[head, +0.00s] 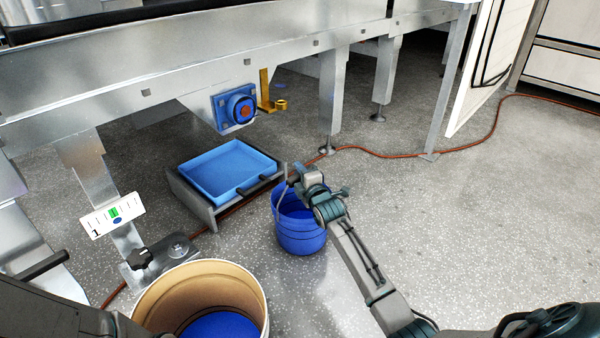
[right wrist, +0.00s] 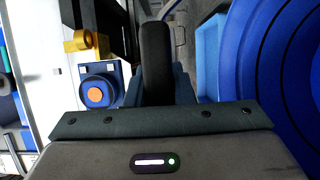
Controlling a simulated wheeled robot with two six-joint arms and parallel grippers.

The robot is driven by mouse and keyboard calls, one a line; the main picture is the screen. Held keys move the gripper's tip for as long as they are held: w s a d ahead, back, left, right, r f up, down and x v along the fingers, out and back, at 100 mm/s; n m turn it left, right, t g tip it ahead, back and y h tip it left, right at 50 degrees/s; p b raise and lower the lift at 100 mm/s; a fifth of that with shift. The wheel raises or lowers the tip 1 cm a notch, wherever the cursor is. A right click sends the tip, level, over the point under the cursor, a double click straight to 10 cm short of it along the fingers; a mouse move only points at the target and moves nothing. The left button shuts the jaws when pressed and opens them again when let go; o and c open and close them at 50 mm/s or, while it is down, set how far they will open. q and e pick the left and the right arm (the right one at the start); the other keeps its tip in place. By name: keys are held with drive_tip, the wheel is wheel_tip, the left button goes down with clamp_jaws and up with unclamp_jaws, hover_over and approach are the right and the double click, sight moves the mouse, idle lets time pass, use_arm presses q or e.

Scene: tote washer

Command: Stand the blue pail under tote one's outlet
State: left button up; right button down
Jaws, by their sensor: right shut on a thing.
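The blue pail (head: 299,235) is upright over the floor, right of a low stand; I cannot tell whether its base touches the floor. My right gripper (head: 291,180) is at the pail's top and shut on it; the exact grip is partly hidden. In the right wrist view the pail (right wrist: 285,75) fills the right side, with a dark upright bar (right wrist: 155,60) in the middle. A blue outlet fitting (head: 240,110) with an orange centre is on the metal frame, up and left of the pail. It also shows in the right wrist view (right wrist: 97,93). My left gripper is out of view.
A blue tray (head: 190,176) sits on the low stand below the outlet. A cream bucket (head: 145,300) with blue inside stands in front. A yellow bracket (head: 265,92) is beside the outlet. An orange cable (head: 400,156) crosses the floor.

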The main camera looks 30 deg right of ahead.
drive_tip(key=shift+r+p, duration=0.1)
drive_tip(key=shift+p, duration=0.25)
idle(0.3)
drive_tip(key=c, duration=1.2)
unclamp_jaws()
drive_tip(key=shift+o, duration=1)
drive_tip(key=shift+f, duration=0.3)
drive_tip(key=o, duration=1)
drive_tip(key=shift+r, duration=0.1)
drive_tip(key=shift+s, duration=0.1)
